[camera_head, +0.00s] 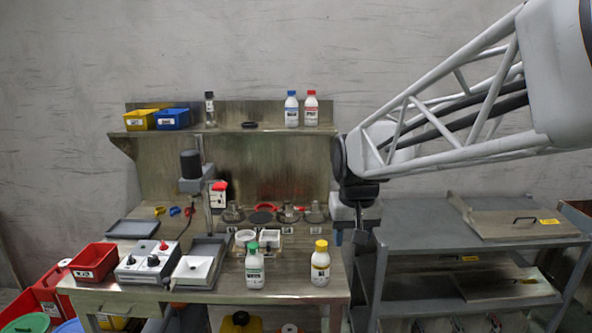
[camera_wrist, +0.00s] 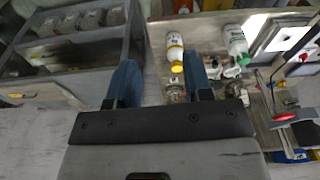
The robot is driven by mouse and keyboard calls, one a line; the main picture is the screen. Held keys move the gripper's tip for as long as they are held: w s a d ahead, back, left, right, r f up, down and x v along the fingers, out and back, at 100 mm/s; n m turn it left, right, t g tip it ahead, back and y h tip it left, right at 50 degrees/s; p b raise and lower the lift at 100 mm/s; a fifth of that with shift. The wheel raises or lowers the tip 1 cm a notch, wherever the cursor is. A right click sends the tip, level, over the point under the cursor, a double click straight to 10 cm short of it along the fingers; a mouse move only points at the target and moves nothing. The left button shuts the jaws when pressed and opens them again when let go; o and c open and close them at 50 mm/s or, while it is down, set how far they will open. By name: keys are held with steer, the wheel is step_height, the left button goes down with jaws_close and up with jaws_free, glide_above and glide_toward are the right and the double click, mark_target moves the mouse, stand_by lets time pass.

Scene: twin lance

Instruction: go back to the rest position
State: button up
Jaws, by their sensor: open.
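My gripper (camera_head: 359,222) hangs at the end of my lattice arm, between the right end of the steel workbench (camera_head: 290,285) and the grey cart (camera_head: 410,238). In the wrist view my gripper (camera_wrist: 161,80) shows two blue fingers spread apart, with nothing held. Beyond the fingers, a white bottle with a yellow cap (camera_wrist: 175,48) appears in the gap, apart from them. The same yellow-capped bottle (camera_head: 320,265) stands upright near the bench's front right. A green-capped bottle (camera_head: 254,268) stands to its left.
A shelf (camera_head: 225,130) above the bench holds yellow and blue bins, a dark-capped vial, and blue- and red-capped bottles. A control box (camera_head: 146,262), red bin (camera_head: 94,260), grey tray and stand crowd the bench's left. The grey cart carries a panel (camera_head: 510,218) with a handle.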

steer(key=s+d+f, duration=0.2)
steer(key=s+d, duration=0.1)
steer(key=s, duration=0.8)
steer(key=s+d+f+m, duration=0.1)
steer(key=s+d+f, duration=0.2)
steer(key=s, duration=0.9)
steer(key=shift+s+d+t, duration=0.2)
steer(key=shift+d+t, duration=0.2)
steer(key=shift+d, duration=0.1)
